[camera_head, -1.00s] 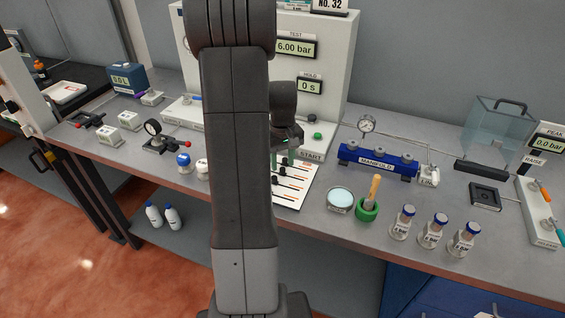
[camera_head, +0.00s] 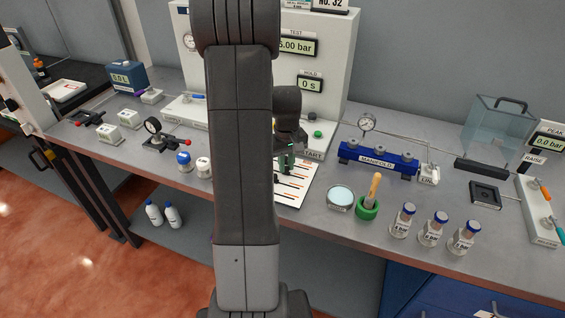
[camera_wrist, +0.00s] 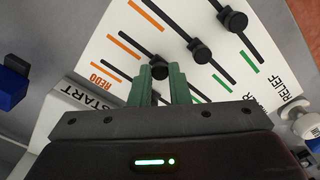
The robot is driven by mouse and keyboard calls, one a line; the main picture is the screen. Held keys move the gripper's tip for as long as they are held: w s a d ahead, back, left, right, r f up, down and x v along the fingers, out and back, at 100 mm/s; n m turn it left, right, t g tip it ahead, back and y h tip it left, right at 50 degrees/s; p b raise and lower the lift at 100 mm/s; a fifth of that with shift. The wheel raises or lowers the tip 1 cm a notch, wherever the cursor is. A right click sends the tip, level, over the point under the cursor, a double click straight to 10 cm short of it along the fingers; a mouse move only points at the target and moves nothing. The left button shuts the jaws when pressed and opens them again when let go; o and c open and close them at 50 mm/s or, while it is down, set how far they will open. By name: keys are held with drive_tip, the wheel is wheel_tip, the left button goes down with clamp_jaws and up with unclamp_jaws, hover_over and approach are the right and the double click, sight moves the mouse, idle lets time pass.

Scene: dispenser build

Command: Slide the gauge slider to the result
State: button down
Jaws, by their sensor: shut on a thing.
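The white gauge panel (camera_wrist: 180,22) lies on the bench; it also shows in the head view (camera_head: 296,190). It has several parallel slots with orange marks at one end and green marks at the other. Two black slider knobs (camera_wrist: 200,50) (camera_wrist: 233,20) stand clear on slots beside my gripper. My gripper (camera_wrist: 165,75) points down at the panel, its green fingers shut around a slider knob (camera_wrist: 157,60) that they mostly hide. In the head view my gripper (camera_head: 287,162) is over the upper part of the panel, partly behind my arm.
The test console (camera_head: 332,60) with its displays stands behind. The blue manifold (camera_head: 378,158), a round dish (camera_head: 341,198) and a green holder with a wooden-handled tool (camera_head: 368,208) are to the right.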

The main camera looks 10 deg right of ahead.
drive_tip(key=s+d, duration=0.1)
drive_tip(key=d, duration=0.1)
drive_tip(key=s+d, duration=0.1)
drive_tip(key=d, duration=0.1)
drive_tip(key=shift+s+b, duration=0.3)
drive_tip(key=c, duration=1.3)
unclamp_jaws()
drive_tip(key=shift+s+d, duration=0.1)
drive_tip(key=shift+c, duration=0.2)
wheel_tip(320, 180, up, 14)
drive_tip(key=shift+b, duration=0.4)
